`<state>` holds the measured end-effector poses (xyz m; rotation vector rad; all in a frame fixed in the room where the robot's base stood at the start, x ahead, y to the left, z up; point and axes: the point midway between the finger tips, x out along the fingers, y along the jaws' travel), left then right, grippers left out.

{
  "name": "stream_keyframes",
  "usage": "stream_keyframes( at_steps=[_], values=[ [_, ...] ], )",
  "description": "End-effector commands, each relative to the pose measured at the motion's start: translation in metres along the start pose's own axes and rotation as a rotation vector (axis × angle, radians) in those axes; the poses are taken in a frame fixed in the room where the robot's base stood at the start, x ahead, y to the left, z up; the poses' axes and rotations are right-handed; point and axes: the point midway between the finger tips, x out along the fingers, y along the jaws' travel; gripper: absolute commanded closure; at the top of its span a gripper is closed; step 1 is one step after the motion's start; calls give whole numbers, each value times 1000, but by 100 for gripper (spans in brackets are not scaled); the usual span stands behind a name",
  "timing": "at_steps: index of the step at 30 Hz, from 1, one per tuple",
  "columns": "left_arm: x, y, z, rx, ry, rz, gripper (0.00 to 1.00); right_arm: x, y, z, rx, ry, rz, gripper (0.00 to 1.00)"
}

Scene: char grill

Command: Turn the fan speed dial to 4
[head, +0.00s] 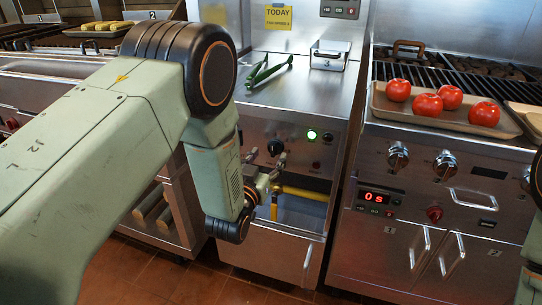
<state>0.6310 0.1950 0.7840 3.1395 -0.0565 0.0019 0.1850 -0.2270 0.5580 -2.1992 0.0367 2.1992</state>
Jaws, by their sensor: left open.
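A round black dial (275,147) sits on the steel front panel of the middle unit, left of a lit green light (312,134). I take it for the fan speed dial; its markings are too small to read. My left gripper (267,159) is open, with its fingertips just below and to either side of the dial. I cannot tell whether they touch it. At the right edge only part of my right arm shows, and its gripper is out of view.
A yellow pipe (305,193) runs below the dial. To the right, a grill front carries knobs (398,155) and a red "0 s" display (375,197). A tray (500,128) of tomatoes (450,97) stands above it.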

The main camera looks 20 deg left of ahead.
Motion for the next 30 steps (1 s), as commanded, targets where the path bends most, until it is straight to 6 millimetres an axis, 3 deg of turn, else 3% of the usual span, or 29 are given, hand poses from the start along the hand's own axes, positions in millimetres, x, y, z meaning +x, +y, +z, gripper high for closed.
stream_keyframes(
  at_steps=[6, 17, 30],
  values=[
    [24, 0, 0, 0, 2, -1, 41, 8, 0, 0, 1, 0, 0, 60],
    [29, 2, 0, 0, -1, -2, 42, 8, 0, 0, 1, 0, 0, 60],
    [28, 2, 0, 0, -1, -3, 79, 8, 0, 0, 1, 0, 0, 60]
  ],
)
